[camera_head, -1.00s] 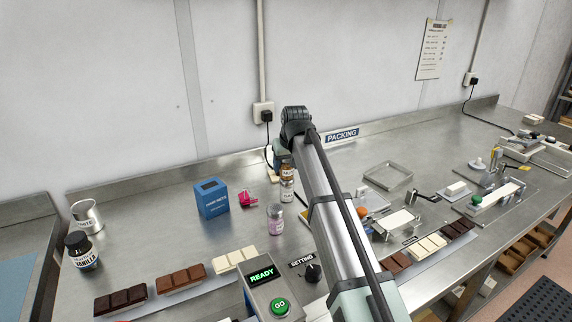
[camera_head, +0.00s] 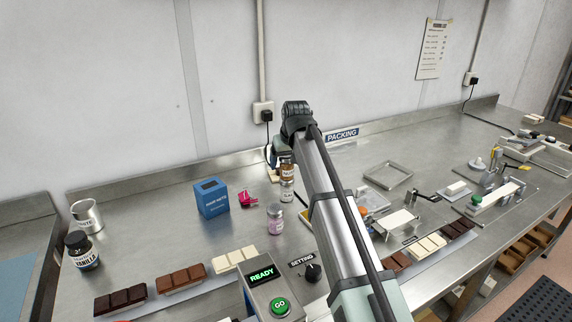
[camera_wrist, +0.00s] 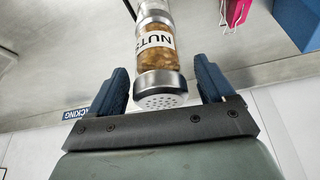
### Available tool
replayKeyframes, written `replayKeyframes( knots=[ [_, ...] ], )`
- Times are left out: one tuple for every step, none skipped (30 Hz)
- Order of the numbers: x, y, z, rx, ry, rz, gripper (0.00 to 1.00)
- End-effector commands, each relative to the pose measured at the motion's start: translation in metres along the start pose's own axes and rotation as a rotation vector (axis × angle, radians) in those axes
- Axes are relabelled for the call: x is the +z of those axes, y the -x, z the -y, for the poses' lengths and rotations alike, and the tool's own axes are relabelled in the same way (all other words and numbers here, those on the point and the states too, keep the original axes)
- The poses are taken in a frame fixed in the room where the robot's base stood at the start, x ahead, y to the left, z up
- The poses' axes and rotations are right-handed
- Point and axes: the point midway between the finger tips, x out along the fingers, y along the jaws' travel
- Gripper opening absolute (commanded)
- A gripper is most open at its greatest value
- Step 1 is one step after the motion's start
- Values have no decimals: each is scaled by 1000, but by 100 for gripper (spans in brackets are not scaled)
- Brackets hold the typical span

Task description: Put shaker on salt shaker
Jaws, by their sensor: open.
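The shaker, a jar with brown contents, a label starting "NUT" and a perforated metal lid, shows in the wrist view (camera_wrist: 158,62) and the head view (camera_head: 287,172). It appears to stand upright on top of a pale glass jar, seemingly the salt shaker (camera_head: 287,190). That lower jar also shows partly at the top edge of the wrist view (camera_wrist: 153,6); its label is not readable. My gripper (camera_wrist: 163,78) is open, one blue finger on each side of the shaker's lid, with small gaps. In the head view, the fingers are too small to make out.
The READY control box (camera_head: 271,291) and chocolate bars (camera_head: 182,278) are in front. The wall is close behind.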

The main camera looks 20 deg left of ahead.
Motion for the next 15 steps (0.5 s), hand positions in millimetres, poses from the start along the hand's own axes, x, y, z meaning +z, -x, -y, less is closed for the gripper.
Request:
replayKeyframes(
  knots=[
    [0, 10, 0, 0, 0, -2, 82],
    [0, 15, 0, 0, 0, -3, 82],
    [0, 22, 0, 0, 0, -3, 82],
    [0, 28, 0, 0, 0, -3, 82],
    [0, 34, 0, 0, 0, -2, 82],
    [0, 42, 0, 0, 0, -3, 82],
    [0, 47, 0, 0, 0, -3, 82],
    [0, 52, 0, 0, 0, -2, 82],
    [0, 59, 0, 0, 0, -2, 82],
    [0, 64, 0, 0, 0, -2, 82],
    [0, 69, 0, 0, 0, -3, 82],
    [0, 75, 0, 0, 0, -2, 82],
    [0, 79, 0, 0, 0, -1, 82],
    [0, 83, 0, 0, 0, -1, 82],
    [0, 88, 0, 0, 0, -1, 82]
  ],
)
